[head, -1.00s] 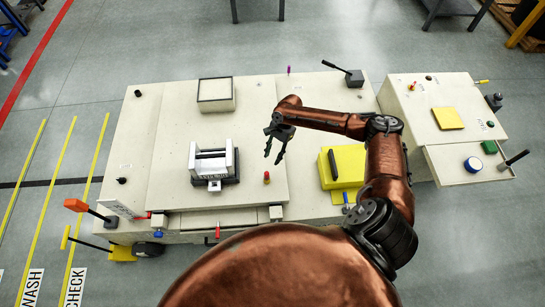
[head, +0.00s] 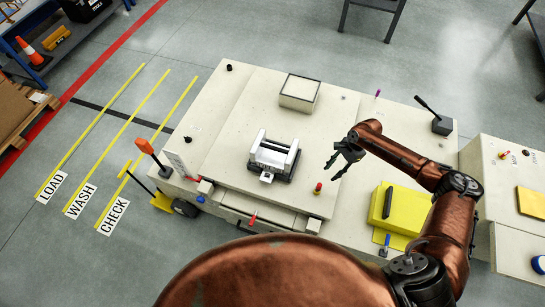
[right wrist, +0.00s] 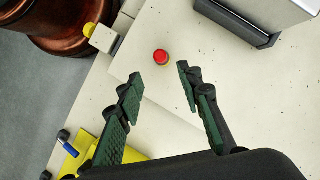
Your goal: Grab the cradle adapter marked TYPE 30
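A white and grey cradle-shaped block (head: 273,155) on a dark base stands on the pale raised top of the carrier (head: 228,130). I cannot read any TYPE 30 marking, so I cannot tell whether it is the adapter. Part of a grey block on a dark base (right wrist: 262,22) shows at the top right of the right wrist view. My right gripper (head: 335,168) is open and empty, right of the cradle block and above the carrier top. Its two fingers (right wrist: 159,74) stand apart in the right wrist view. My left gripper is not in view.
A red-topped button (head: 318,187) stands near my right gripper; it also shows between the fingers in the right wrist view (right wrist: 161,57). A square pale-topped box (head: 299,93) is behind. A yellow block (head: 400,207) lies right. Levers (head: 427,104) and an orange handle (head: 144,146) stick up.

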